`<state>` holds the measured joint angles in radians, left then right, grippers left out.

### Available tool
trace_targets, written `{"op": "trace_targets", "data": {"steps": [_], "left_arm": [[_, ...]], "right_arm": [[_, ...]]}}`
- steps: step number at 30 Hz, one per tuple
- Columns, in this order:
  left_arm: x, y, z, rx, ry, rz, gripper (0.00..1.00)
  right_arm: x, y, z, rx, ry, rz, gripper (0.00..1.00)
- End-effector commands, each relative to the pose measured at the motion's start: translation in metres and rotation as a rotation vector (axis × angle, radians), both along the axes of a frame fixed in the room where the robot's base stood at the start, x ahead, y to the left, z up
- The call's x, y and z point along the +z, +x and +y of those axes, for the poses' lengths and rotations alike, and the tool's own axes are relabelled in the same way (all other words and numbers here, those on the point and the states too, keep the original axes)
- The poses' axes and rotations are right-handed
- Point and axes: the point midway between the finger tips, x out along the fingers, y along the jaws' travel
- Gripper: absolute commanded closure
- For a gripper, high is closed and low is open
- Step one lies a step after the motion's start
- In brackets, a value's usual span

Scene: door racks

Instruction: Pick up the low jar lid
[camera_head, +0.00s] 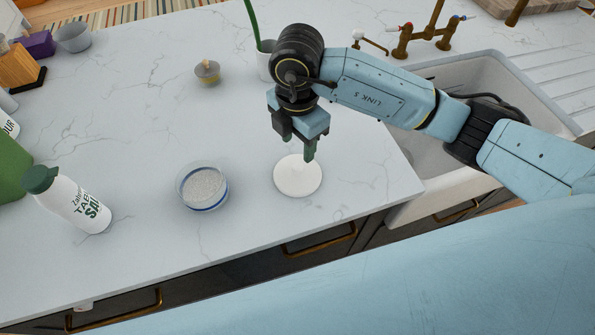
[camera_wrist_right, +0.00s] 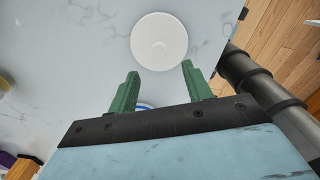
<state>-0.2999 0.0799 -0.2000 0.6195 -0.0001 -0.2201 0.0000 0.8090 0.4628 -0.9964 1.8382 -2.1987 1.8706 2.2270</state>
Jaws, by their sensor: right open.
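A white round lid (camera_head: 298,176) lies flat on the marble counter, near its front edge. In the right wrist view the lid (camera_wrist_right: 159,41) lies ahead of the fingertips, towards the top of the picture. My right gripper (camera_head: 311,150) points down just above the far side of the lid. Its green fingers (camera_wrist_right: 158,70) are apart with nothing between them. A low glass jar (camera_head: 203,187) with pale grainy contents and a blue band stands left of the lid. Part of that jar (camera_wrist_right: 145,106) shows between the fingers in the wrist view. My left gripper is not seen.
The sink (camera_head: 450,80) with brass taps is at the right.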

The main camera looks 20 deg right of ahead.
Motion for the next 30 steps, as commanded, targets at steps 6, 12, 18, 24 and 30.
{"op": "trace_targets", "data": {"steps": [6, 12, 18, 24, 30], "left_arm": [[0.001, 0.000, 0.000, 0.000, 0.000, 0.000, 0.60], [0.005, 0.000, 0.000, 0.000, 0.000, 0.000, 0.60], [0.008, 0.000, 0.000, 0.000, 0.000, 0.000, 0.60], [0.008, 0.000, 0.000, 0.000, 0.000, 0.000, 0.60], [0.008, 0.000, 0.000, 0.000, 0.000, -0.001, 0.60]], "right_arm": [[-0.027, 0.000, 0.000, 0.001, 0.001, 0.002, 0.50], [-0.044, 0.000, 0.000, 0.001, 0.000, 0.004, 0.50], [-0.073, 0.001, 0.000, 0.001, 0.003, 0.003, 0.50], [-0.081, 0.002, 0.000, 0.002, 0.004, -0.001, 0.50], [-0.080, 0.002, 0.000, 0.003, 0.003, 0.000, 0.61]]}}
